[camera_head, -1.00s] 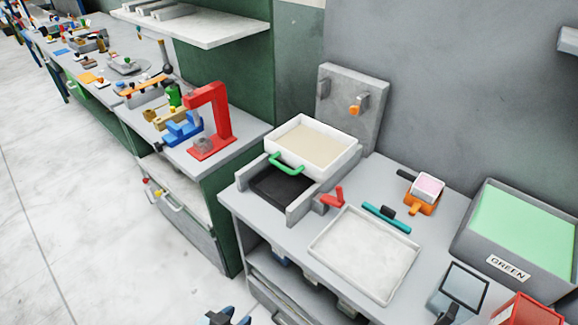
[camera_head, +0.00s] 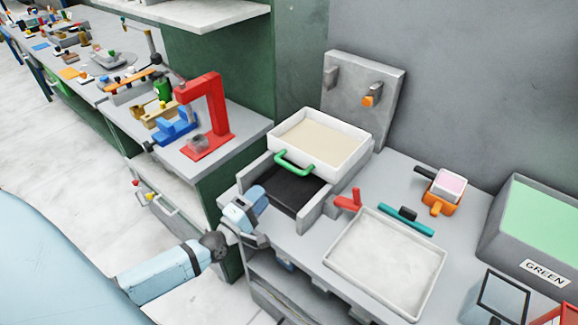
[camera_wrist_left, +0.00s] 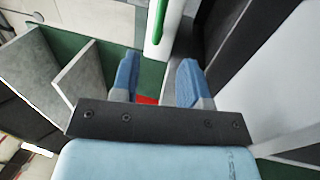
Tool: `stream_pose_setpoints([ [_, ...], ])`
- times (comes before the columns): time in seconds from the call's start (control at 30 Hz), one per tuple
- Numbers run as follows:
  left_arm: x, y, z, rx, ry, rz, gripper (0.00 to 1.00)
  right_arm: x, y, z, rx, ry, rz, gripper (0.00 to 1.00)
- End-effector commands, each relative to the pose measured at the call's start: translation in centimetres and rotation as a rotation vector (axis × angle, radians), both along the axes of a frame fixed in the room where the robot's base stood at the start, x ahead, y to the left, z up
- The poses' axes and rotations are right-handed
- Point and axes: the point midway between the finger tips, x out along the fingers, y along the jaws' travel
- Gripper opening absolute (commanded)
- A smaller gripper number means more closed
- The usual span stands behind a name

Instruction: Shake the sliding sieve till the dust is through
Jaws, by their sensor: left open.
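The sieve (camera_head: 319,145) is a white-rimmed tray of tan material with a green handle (camera_head: 295,163) on its front. It sits toward the back of a grey railed frame (camera_head: 318,208), over a dark bed (camera_head: 290,190). In the left wrist view the green handle (camera_wrist_left: 169,28) shows beyond the fingers, against a white wall. My left gripper (camera_head: 258,196) is at the frame's front left corner, apart from the handle. In the left wrist view its two blue fingers (camera_wrist_left: 158,80) are spread with nothing between them. My right gripper is not in view.
A red lever (camera_head: 349,200) and a teal-handled tool (camera_head: 403,219) lie right of the frame. A white tray (camera_head: 385,258) is at the front. A red press (camera_head: 207,115) stands on the left bench.

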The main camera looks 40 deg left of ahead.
Motion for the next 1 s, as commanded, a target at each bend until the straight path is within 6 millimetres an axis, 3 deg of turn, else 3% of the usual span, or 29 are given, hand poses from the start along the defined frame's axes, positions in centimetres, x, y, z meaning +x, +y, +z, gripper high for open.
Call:
stream_pose_setpoints([
  [0.5,10.0,-0.9,2.3,0.004,0.000,-0.001,0.41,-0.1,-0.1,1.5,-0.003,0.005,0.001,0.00],
  [0.7,12.0,-1.0,2.5,0.004,0.001,-0.001,0.41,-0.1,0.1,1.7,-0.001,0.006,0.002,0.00],
  [1.0,12.4,-1.1,2.5,0.005,0.003,-0.001,0.41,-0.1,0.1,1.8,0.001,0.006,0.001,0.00],
])
